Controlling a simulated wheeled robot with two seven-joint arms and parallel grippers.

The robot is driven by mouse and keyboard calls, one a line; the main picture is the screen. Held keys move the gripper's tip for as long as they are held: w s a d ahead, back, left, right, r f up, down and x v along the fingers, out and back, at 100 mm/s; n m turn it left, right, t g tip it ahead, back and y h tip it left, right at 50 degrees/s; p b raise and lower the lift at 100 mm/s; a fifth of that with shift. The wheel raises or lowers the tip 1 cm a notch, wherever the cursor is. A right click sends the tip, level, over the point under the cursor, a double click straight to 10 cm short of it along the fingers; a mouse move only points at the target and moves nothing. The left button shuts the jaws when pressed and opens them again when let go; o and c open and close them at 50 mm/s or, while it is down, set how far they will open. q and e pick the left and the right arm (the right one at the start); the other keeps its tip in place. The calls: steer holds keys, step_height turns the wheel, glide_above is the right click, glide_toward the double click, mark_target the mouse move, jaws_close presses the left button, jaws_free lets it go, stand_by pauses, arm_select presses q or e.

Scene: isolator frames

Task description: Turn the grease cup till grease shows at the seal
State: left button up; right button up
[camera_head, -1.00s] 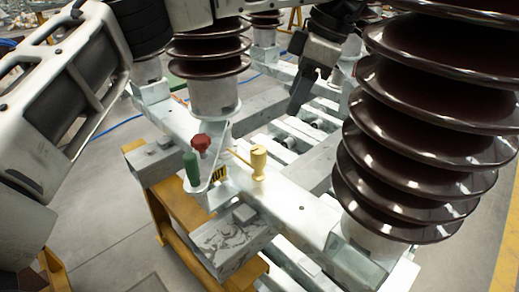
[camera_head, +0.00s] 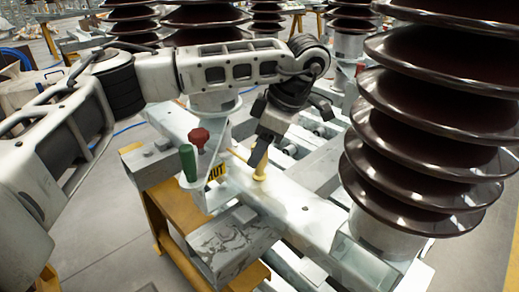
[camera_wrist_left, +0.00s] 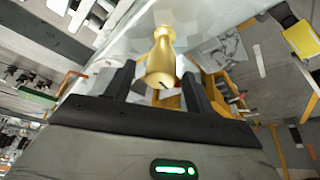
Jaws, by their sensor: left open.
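The grease cup (camera_head: 260,172) is a small yellow, bell-shaped fitting upright on the pale metal beam. In the head view its upper part is hidden behind a finger of my left gripper (camera_head: 262,150). In the left wrist view the cup (camera_wrist_left: 161,62) stands with its wide end towards the gripper, between the two dark fingers (camera_wrist_left: 157,84). The fingers are open, with gaps on both sides of the cup. The seal and any grease at it cannot be made out. My right gripper is not in view.
A red knob (camera_head: 198,138) and a green handle (camera_head: 188,163) stand just left of the cup, by a yellow tag (camera_head: 215,170). A large brown ribbed insulator (camera_head: 425,140) rises close on the right. The beam rests on a yellow stand (camera_head: 160,205).

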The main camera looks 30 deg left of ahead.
arm_select(q)
steer(key=shift+a+f, duration=0.1)
steer(key=shift+f, duration=0.15)
steer(key=c, duration=1)
steer(key=shift+o, duration=0.2)
steer(key=shift+m, duration=0.3)
